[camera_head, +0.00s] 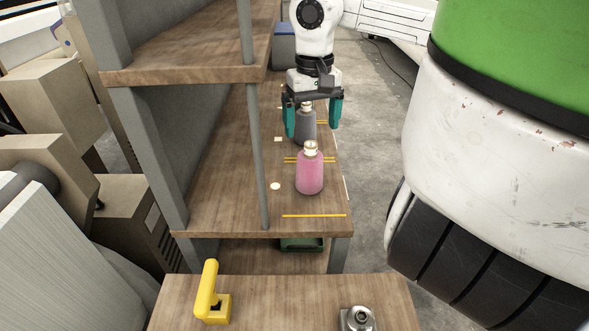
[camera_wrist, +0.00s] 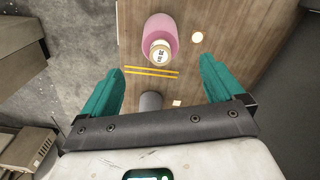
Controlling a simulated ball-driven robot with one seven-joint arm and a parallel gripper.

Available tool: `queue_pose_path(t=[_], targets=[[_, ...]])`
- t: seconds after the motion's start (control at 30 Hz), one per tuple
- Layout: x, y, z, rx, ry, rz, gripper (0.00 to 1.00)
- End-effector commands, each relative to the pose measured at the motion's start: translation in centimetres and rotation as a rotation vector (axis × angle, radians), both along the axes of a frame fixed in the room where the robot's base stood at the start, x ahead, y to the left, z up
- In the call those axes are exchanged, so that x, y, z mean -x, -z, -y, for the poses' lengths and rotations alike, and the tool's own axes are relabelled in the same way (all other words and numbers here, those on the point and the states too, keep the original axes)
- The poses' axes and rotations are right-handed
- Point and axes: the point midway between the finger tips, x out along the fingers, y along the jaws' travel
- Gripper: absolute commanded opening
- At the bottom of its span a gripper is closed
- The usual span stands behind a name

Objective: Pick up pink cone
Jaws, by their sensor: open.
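The pink cone (camera_head: 310,174) stands upright on the wooden shelf (camera_head: 225,205), with a pale top. It also shows in the wrist view (camera_wrist: 160,38), at the top, ahead of and between the fingers. A dark grey cone (camera_head: 305,127) stands behind it on the same shelf. My gripper (camera_head: 314,118) is open, its teal fingers on either side of the grey cone in the head view. In the wrist view, my gripper (camera_wrist: 163,85) is empty, and the grey cone (camera_wrist: 151,100) is partly hidden by the gripper body. The pink cone is apart from the fingers.
Grey posts (camera_head: 253,130) and an upper shelf board (camera_head: 195,45) stand left of the cones. Yellow lines (camera_head: 314,215) mark the shelf. A nearer wooden surface (camera_head: 270,300) holds a yellow handle-shaped part (camera_head: 208,295) and a metal part (camera_head: 357,319). Open floor lies right of the shelf.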

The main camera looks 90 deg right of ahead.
Motion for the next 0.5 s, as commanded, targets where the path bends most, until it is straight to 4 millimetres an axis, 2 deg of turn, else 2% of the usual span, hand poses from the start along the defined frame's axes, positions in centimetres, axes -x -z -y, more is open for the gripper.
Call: queue_pose_path(t=[0.2,0.5], targets=[[0.0,3.3,-0.1,-0.004,0.0,0.002,0.95],[0.0,5.6,-0.2,-0.004,0.0,0.002,0.95]])
